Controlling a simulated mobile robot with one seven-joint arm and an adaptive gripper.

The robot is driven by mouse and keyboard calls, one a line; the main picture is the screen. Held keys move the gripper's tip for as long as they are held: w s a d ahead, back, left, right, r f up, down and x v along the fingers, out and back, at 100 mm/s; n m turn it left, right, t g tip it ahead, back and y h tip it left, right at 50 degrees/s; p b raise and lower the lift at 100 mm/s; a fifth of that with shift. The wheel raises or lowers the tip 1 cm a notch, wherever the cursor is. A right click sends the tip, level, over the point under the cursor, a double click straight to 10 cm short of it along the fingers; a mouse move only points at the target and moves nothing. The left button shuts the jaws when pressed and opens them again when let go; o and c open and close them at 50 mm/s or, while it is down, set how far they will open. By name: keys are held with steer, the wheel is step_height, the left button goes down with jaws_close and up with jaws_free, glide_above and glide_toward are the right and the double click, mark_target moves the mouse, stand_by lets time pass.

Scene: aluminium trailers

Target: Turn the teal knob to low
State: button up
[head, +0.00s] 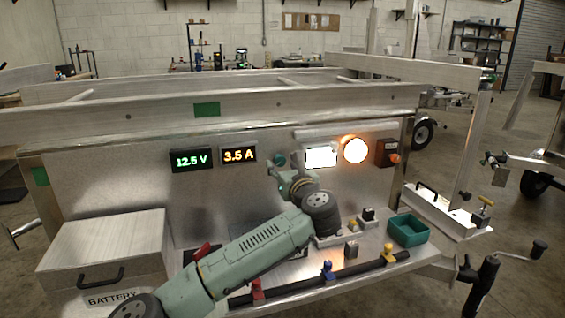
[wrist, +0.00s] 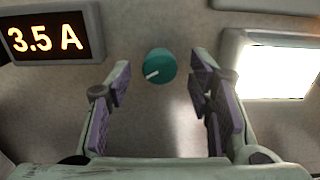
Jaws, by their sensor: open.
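The teal knob (head: 280,160) sits on the upright metal panel, between the 3.5 A display and the lit white panel light. In the wrist view the round teal knob (wrist: 160,66) shows a white pointer mark toward its lower left. My gripper (head: 287,177) is just in front of and below the knob in the head view. In the wrist view my gripper (wrist: 160,80) is open, with purple-padded fingers spread on either side of the knob and apart from it. Nothing is held.
The 3.5 A display (wrist: 47,38) is left of the knob and a bright white light (wrist: 275,68) is right. A round lamp (head: 355,150) glows farther right. A teal bin (head: 408,231), clamps and a battery box (head: 105,245) occupy the shelf below.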

steer(key=shift+w+a, duration=0.1)
steer(key=shift+w, duration=0.2)
steer(key=shift+c, duration=0.5)
jaws_close()
